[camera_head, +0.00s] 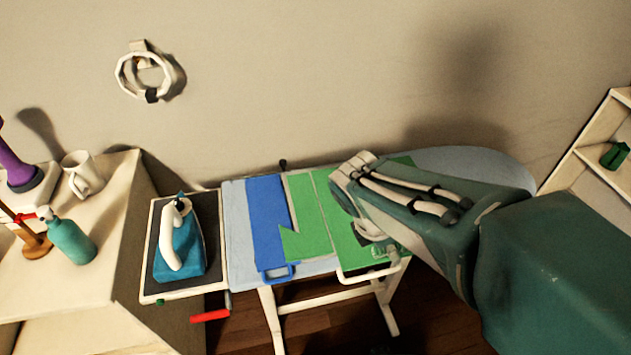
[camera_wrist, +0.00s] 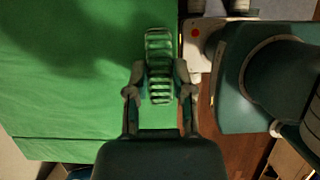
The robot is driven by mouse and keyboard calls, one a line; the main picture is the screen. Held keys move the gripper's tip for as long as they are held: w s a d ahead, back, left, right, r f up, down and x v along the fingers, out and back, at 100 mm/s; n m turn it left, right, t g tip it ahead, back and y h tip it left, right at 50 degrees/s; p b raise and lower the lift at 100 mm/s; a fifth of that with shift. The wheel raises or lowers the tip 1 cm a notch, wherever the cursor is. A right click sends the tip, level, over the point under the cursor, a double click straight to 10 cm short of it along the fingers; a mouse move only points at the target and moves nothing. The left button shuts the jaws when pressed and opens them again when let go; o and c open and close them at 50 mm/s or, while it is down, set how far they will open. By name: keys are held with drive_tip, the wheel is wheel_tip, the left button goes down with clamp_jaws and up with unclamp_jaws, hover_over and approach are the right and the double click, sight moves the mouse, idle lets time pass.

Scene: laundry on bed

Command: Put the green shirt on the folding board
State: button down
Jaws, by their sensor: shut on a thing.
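The green shirt (camera_head: 306,220) lies spread flat over the right part of the blue folding board (camera_head: 267,212), whose left strip and front handle stay bare. In the wrist view the green cloth (camera_wrist: 70,85) fills the left half. My gripper (camera_head: 380,250) is low at the right front edge of the shirt, and my arm hides part of the cloth there. In the wrist view my gripper (camera_wrist: 160,66) is shut at the cloth's edge; the pinched fabric itself is hard to make out.
The board rests on a pale blue ironing board (camera_head: 470,160). A teal iron (camera_head: 180,255) stands on its dark rest at the left. A side table (camera_head: 100,250) holds a mug (camera_head: 83,175) and a spray bottle (camera_head: 70,240). A shelf (camera_head: 590,150) is at the right.

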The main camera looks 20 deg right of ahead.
drive_tip(key=shift+w+d+f, duration=0.15)
drive_tip(key=shift+w+d, duration=0.05)
drive_tip(key=shift+w, duration=0.05)
drive_tip(key=w+a+f, duration=0.1)
drive_tip(key=w+f, duration=0.2)
drive_tip(key=w, duration=0.1)
drive_tip(key=w+a+f, duration=0.2)
drive_tip(key=w+f, duration=0.1)
drive_tip(key=w, duration=0.1)
drive_tip(key=w+a+f, duration=0.1)
drive_tip(key=w+f, duration=0.2)
drive_tip(key=w, duration=0.1)
drive_tip(key=shift+w+a+f, duration=0.15)
drive_tip(key=shift+a+f, duration=0.05)
drive_tip(key=shift+a, duration=0.05)
drive_tip(key=shift+w+a+f, duration=0.1)
drive_tip(key=shift+a+f, duration=0.1)
drive_tip(key=shift+f, duration=0.65)
drive_tip(key=shift+a+f, duration=0.15)
drive_tip(key=shift+f, duration=0.65)
drive_tip(key=shift+d+f, duration=0.1)
drive_tip(key=shift+c, duration=2.4)
unclamp_jaws()
drive_tip(key=shift+d, duration=0.1)
